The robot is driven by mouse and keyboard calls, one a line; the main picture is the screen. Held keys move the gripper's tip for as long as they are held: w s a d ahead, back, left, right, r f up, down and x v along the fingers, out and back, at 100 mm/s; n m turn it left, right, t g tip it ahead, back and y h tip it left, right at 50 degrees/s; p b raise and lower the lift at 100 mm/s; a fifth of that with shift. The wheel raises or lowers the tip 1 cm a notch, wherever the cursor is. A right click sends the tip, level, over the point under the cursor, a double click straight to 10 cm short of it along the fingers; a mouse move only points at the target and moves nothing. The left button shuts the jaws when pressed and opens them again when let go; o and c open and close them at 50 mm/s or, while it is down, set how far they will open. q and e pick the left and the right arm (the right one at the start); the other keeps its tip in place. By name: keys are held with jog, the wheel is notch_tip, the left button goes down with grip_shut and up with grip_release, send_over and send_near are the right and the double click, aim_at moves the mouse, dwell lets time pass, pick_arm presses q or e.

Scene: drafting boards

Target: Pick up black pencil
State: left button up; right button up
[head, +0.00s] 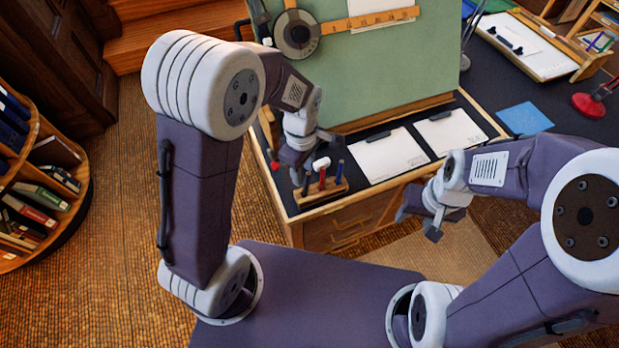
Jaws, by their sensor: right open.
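A small wooden holder (328,194) stands at the front left of the drafting desk with several upright writing tools in it. A dark, black-looking one (305,184) stands at its left end, a red one (322,181) with a white top is in the middle, and a dark blue one (340,170) is at the right. My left gripper (297,174) points down just above the holder's left end, close to the dark tool. I cannot tell whether its fingers touch it or how far apart they are. My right gripper (425,222) is open and empty in front of the desk.
Two clipboards with white paper (392,156) (450,131) lie right of the holder. A tilted green board (375,75) rises behind. A blue sheet (525,118) and a red lamp base (595,105) are further right. A bookshelf (45,190) stands at the left.

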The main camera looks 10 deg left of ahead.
aim_at(306, 178)
pick_arm(q)
jog(key=f, duration=0.4)
jog(key=shift+w+d+b, duration=0.2)
jog(key=shift+d+b, duration=0.15)
jog(key=shift+d, duration=0.05)
jog(key=f, duration=0.5)
jog(key=shift+a+f, duration=0.2)
jog(key=shift+s, duration=0.1)
grip_shut()
